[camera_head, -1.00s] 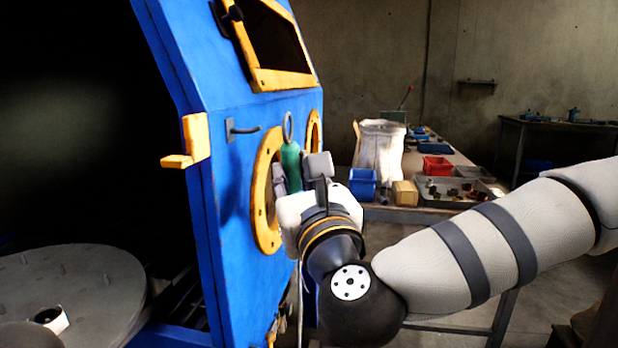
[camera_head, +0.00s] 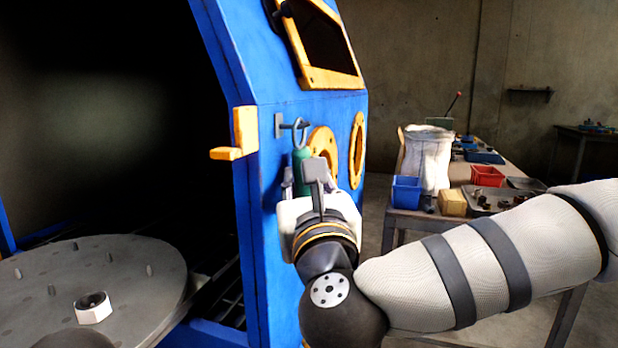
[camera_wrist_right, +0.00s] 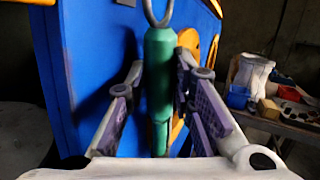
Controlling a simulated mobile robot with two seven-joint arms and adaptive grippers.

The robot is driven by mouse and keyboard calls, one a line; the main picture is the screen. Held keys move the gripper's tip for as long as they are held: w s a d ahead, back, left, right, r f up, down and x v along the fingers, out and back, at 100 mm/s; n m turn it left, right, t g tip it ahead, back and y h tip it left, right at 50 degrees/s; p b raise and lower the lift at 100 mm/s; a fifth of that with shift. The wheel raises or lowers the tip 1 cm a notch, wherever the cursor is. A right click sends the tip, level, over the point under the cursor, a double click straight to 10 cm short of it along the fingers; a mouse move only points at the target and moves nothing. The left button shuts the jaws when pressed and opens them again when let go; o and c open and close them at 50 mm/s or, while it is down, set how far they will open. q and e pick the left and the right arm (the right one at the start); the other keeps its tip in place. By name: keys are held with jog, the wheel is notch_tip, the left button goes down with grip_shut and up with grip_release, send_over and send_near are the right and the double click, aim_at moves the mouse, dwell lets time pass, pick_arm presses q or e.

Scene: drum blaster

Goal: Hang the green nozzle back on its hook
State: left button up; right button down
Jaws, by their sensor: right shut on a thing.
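The green nozzle (camera_head: 301,166) is upright in my right gripper (camera_head: 304,184), with its metal ring (camera_head: 299,133) on top. The wrist view shows the nozzle (camera_wrist_right: 160,75) between the purple-padded fingers of my right gripper (camera_wrist_right: 160,105), which is shut on it. The hook (camera_head: 290,125) sticks out from the blue cabinet wall. In the head view the ring overlaps the hook's outer end; I cannot tell whether the ring is around it or in front of it. The hook is not visible in the wrist view.
The blue cabinet (camera_head: 272,215) has yellow-rimmed round ports (camera_head: 358,150) beside the hook and a yellow latch (camera_head: 243,135) to its left. A round turntable (camera_head: 150,285) holds a hex nut (camera_head: 93,308). A bench with bins (camera_head: 405,191) stands behind to the right.

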dwell(0.4)
jog(key=c, duration=1.3)
grip_release()
